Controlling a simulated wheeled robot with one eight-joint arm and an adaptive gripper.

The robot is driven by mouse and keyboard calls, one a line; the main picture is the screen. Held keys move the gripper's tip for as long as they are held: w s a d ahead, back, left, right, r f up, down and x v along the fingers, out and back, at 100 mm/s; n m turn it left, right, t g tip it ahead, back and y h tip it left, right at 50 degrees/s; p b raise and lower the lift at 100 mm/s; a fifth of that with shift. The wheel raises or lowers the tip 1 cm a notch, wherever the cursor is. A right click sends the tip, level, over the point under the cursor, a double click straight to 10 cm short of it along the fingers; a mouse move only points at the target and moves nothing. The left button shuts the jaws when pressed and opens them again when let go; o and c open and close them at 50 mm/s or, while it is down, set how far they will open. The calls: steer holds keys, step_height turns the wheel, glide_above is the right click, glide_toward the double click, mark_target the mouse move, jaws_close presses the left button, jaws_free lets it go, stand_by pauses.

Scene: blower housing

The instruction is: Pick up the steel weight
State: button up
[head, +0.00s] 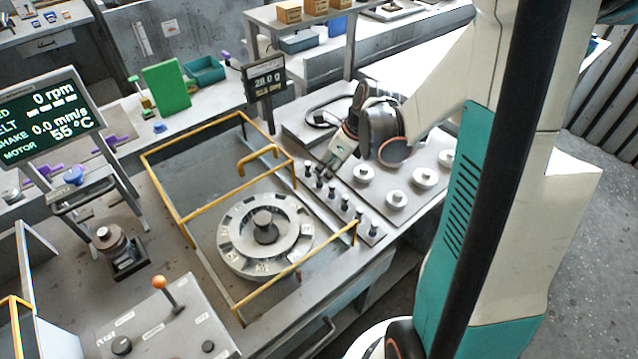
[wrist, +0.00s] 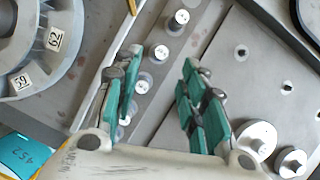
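Several small dark cylindrical steel weights with pale tops stand in a row on a narrow metal strip; one weight (head: 345,201) shows in the head view. I cannot tell which one the task means. In the wrist view one weight (wrist: 182,17) stands beyond my fingertips, and another weight (wrist: 160,53) shows in the gap between them. My gripper (head: 327,167) is over the far part of the row. In the wrist view my gripper (wrist: 161,60) has its green-padded fingers wide apart, with nothing gripped. The left finger partly hides weights nearer the wrist.
A round numbered rotor (head: 232,246) with a dark hub lies left of the row, within a yellow guard frame (head: 185,215). Larger round discs, including one disc (head: 397,200), sit on the plate to the right. A scale display (head: 265,79) stands behind.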

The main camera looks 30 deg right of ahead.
mark_target(322, 175)
steer(key=b+x, duration=0.2)
steer(key=x, duration=0.5)
steer(key=shift+w+a, duration=0.1)
steer(key=shift+w, duration=0.1)
jaws_close()
